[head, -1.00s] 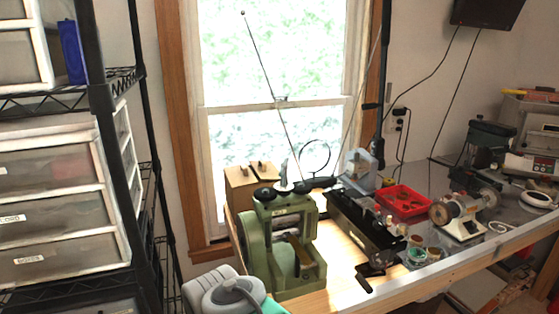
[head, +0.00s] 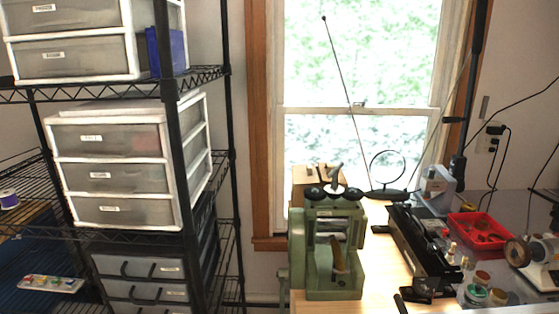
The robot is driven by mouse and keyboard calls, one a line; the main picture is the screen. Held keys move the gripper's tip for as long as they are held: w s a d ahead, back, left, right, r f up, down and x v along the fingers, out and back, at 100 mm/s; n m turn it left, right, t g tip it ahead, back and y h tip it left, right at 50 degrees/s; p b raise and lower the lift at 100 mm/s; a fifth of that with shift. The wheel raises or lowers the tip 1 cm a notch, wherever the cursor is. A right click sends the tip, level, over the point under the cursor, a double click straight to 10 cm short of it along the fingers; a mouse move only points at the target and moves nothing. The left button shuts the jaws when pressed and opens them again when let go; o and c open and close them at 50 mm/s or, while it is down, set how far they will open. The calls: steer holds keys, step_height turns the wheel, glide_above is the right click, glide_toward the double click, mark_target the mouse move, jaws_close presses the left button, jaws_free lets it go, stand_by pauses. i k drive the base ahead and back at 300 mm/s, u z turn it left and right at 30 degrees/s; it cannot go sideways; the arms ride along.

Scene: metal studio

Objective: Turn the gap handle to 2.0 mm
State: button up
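The green rolling mill (head: 347,283) stands on the near left end of the wooden workbench, upright, with its rollers facing me. On its top are dark round knobs (head: 313,193) and a small grey handle (head: 336,174) that stands up at a tilt between them. I take this grey handle to be the gap handle. A wooden-looking piece (head: 339,256) slants inside the lower frame of the mill. Any gap reading is too small to make out. My gripper is not in view.
A black wire shelf (head: 225,190) with drawers fills the left. A wooden block (head: 304,175) sits behind the mill.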

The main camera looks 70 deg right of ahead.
mark_target(334, 175)
steer(key=u, duration=0.1)
steer(key=k, duration=0.8)
steer(key=z, duration=1.35)
